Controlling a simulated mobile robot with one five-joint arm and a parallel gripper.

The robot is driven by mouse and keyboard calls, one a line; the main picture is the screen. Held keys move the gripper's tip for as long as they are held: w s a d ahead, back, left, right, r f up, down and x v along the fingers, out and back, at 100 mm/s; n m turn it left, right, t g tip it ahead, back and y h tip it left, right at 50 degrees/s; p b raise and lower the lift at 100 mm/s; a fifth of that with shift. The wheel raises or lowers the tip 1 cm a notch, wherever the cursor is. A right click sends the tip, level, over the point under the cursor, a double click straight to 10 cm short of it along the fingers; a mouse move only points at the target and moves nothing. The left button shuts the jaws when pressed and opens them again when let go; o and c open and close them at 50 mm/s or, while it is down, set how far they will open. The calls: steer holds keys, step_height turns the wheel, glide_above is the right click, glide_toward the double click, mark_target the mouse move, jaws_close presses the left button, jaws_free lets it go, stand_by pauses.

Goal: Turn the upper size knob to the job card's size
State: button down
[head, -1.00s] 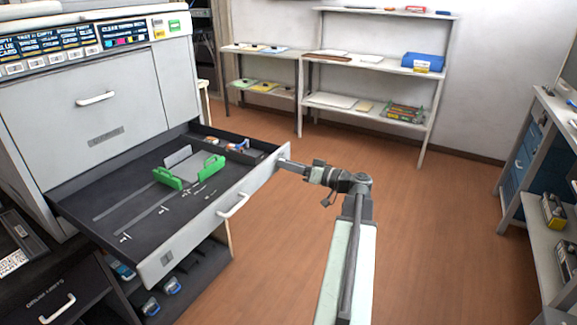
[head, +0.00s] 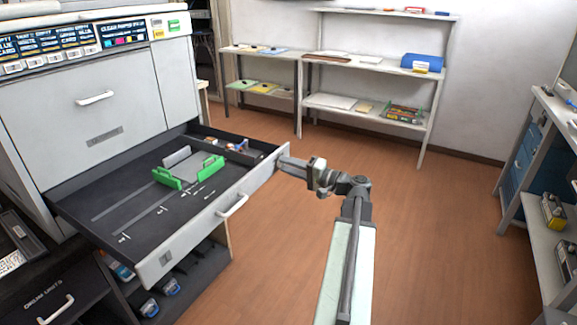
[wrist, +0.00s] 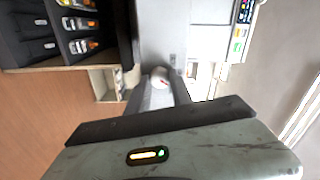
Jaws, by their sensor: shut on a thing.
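In the head view my gripper (head: 283,162) meets the right end of the open drawer's front (head: 215,209), and the knob is hidden there. The size that the red mark points to is too small to read. I cannot make out which card is the job card.
The open drawer holds green paper guides (head: 168,178) on its dark floor. A white handle (head: 232,206) juts from its front. Cartridges stand on a shelf (head: 190,285) below. Shelving (head: 375,115) stands at the back wall. The brown floor to the right is clear.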

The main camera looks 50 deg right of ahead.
steer(key=shift+m, duration=1.3)
steer(key=c, duration=1.1)
jaws_free()
steer(key=shift+c, duration=0.2)
steer(key=v, duration=0.8)
steer(key=shift+w, duration=0.1)
